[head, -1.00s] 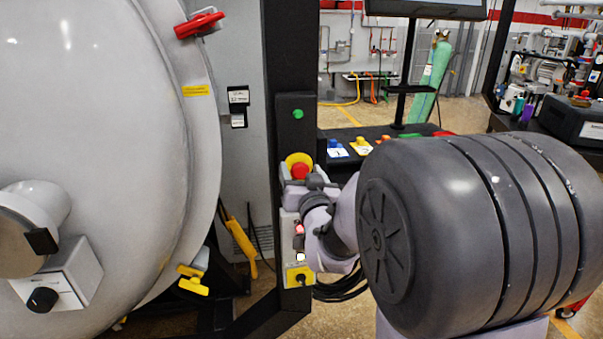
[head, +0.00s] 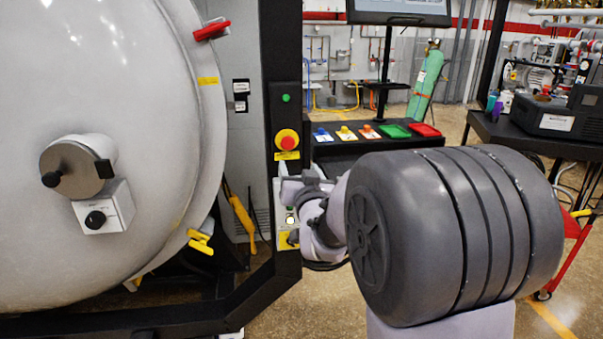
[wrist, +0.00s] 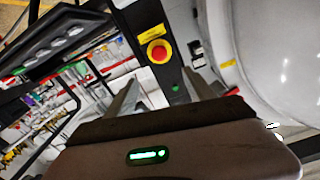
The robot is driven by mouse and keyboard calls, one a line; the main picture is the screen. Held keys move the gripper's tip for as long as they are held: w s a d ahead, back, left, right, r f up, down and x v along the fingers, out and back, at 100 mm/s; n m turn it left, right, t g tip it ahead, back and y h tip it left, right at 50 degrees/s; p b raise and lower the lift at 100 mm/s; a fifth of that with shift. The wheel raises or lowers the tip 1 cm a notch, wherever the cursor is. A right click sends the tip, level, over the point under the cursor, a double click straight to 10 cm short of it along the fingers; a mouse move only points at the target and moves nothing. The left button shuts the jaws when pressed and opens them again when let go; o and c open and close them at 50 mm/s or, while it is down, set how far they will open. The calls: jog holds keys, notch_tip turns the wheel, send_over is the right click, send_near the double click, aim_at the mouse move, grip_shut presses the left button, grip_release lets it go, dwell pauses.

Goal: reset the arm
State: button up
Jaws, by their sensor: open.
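My gripper (wrist: 160,92) shows in the wrist view with its two fingers apart and nothing between them. Past the fingers are the red emergency button on its yellow base (wrist: 158,52) and a green button (wrist: 175,88) on the dark post. In the head view my arm reaches toward the post, and my gripper (head: 300,188) is small and partly hidden by my own arm. It is in front of the control box (head: 283,215), below the red emergency button (head: 287,140). I cannot tell from the head view whether it touches the box.
The large round furnace door (head: 110,240) fills the left, with a red handle (head: 212,29) and a yellow latch (head: 200,241). A dark bench (head: 365,146) with small coloured trays stands behind. A black table (head: 520,130) is at right. Floor shows at lower middle.

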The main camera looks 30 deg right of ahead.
jog(key=shift+w, duration=0.2)
jog(key=s+a+f+g+y, duration=0.2)
jog(key=s+a, duration=0.4)
jog(key=s, duration=0.6)
jog(key=s+a+f+g+y, duration=0.2)
jog(key=s+a+f+g, duration=0.2)
jog(key=s+a, duration=0.3)
jog(key=s+a+f+n+g+y, duration=0.1)
jog(key=s+a+g, duration=0.4)
jog(key=s, duration=1.2)
jog(key=shift+a+f+g+y, duration=0.3)
jog(key=shift+a+f+y, duration=0.6)
jog(key=shift+a+y, duration=0.15)
